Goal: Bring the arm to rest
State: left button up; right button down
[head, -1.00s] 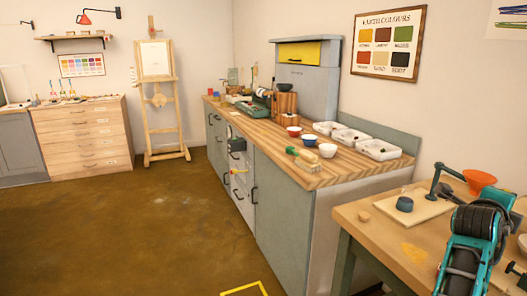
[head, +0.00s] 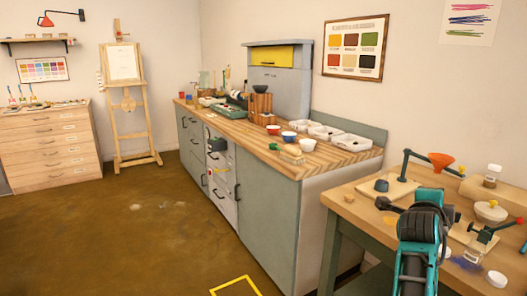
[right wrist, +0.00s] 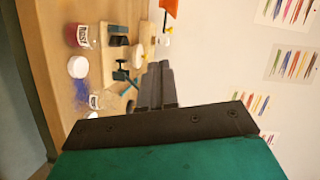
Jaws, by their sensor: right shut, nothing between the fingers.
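My right arm (head: 424,228), teal with a dark ribbed joint, rises at the lower right of the head view, in front of the pigment work table (head: 345,198). In the right wrist view my right gripper (right wrist: 158,70) shows its dark fingers shut together and empty. It is apart from the things on the table behind it. In the head view its fingertips are hard to make out against the arm. My left gripper is in no view.
A wooden-topped counter (head: 320,164) stands behind. The brown floor (head: 130,240) at left is open.

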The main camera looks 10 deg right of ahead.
jog(key=s+a+f+n+t+y, duration=0.1)
jog(key=a+f+n+t+y, duration=0.45)
jog(key=a+f+n, duration=1.05)
jog(key=s+a+f+n+g+y, duration=0.3)
jog(key=s+a+f+n+y, duration=0.6)
jog(key=s+a+f+n, duration=0.4)
jog(key=s+a+f, duration=0.1)
jog(key=s+a, duration=0.3)
jog(key=shift+s+f+g+y, duration=0.3)
jog(key=shift+s+g+y, duration=0.05)
jog(key=shift+s, duration=0.05)
